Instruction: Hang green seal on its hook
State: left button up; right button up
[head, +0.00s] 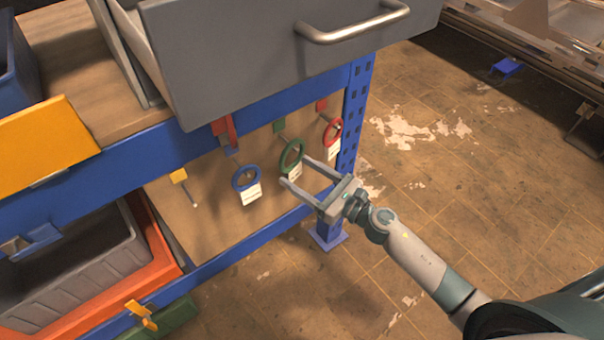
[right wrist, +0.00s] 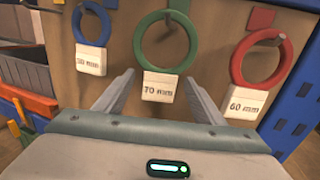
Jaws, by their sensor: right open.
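The green seal (head: 282,158) is a ring with a white tag. It hangs on the peg of the green hook (head: 279,126) on the board, between a blue and a red ring. In the right wrist view the green seal (right wrist: 139,42) is near the middle, and its tag (right wrist: 160,87) reads 70 mm. My right gripper (head: 294,169) is open and empty. Its fingers point at the board, just in front of the green seal's lower part and tag. In the right wrist view, the fingertips (right wrist: 158,78) lie either side of the tag. My left gripper is not in view.
A blue ring (head: 235,180) hangs left and a red ring (head: 325,135) hangs right, each tagged. A yellow hook (head: 179,176) is bare. A grey drawer (head: 250,60) juts out above the board. A blue post (head: 355,110) stands at the right; floor beyond is open.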

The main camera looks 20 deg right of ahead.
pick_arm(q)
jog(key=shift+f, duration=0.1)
pick_arm(e)
jog(key=shift+s+d, duration=0.1)
jog(key=shift+s+d+f, duration=0.1)
jog(key=shift+s+d, duration=0.25)
jog(key=shift+s, duration=0.15)
pick_arm(q)
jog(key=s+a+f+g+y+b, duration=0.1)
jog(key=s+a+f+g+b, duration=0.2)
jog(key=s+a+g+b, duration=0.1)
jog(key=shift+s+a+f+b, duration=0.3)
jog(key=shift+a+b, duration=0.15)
jog(key=shift+b, duration=0.3)
pick_arm(e)
jog(key=v, duration=1.6)
